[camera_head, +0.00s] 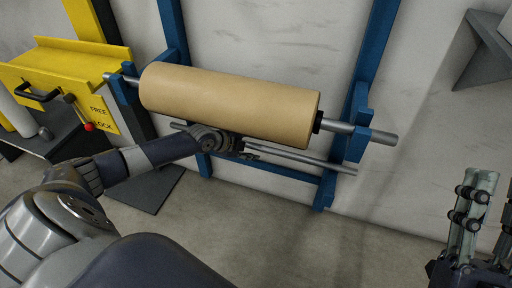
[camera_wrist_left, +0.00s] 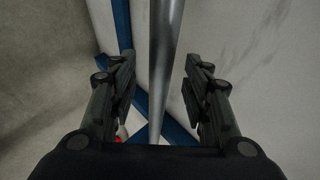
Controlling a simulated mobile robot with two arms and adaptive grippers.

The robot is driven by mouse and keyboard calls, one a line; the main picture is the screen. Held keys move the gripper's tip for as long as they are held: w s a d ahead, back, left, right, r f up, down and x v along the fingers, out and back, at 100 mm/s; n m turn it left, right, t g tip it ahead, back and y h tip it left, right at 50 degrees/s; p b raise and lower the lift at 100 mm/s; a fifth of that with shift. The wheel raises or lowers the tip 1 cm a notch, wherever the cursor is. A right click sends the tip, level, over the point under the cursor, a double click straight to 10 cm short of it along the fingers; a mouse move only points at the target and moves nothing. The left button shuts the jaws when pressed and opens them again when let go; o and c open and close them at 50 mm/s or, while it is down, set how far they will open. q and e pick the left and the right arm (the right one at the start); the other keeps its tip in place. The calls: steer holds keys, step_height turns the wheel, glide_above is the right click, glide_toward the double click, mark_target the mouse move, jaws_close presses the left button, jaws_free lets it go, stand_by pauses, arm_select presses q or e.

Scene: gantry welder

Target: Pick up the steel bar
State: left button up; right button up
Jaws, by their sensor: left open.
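The steel bar (camera_head: 315,162) is a thin grey rod lying below the large tan roll, slanting slightly down to the right in the head view. In the left wrist view the bar (camera_wrist_left: 165,60) runs lengthwise up the picture, in the gap between the two dark fingers. My left gripper (camera_head: 248,150) is at the bar's middle, under the roll; its fingers (camera_wrist_left: 158,75) are apart, one on each side of the bar, with visible gaps. The bar's middle is partly hidden by the gripper in the head view. My right gripper (camera_head: 490,215) is at the lower right edge, partly cut off, fingers apart and away from the bar.
The tan roll (camera_head: 230,102) sits on its own shaft just above my left gripper, between blue frame posts (camera_head: 372,70). A yellow panel (camera_head: 90,85) with a red-knobbed lever stands at left. The white wall is close behind. The floor in front is clear.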

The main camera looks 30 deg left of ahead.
arm_select(q)
jaws_close()
steer(key=shift+r, duration=0.1)
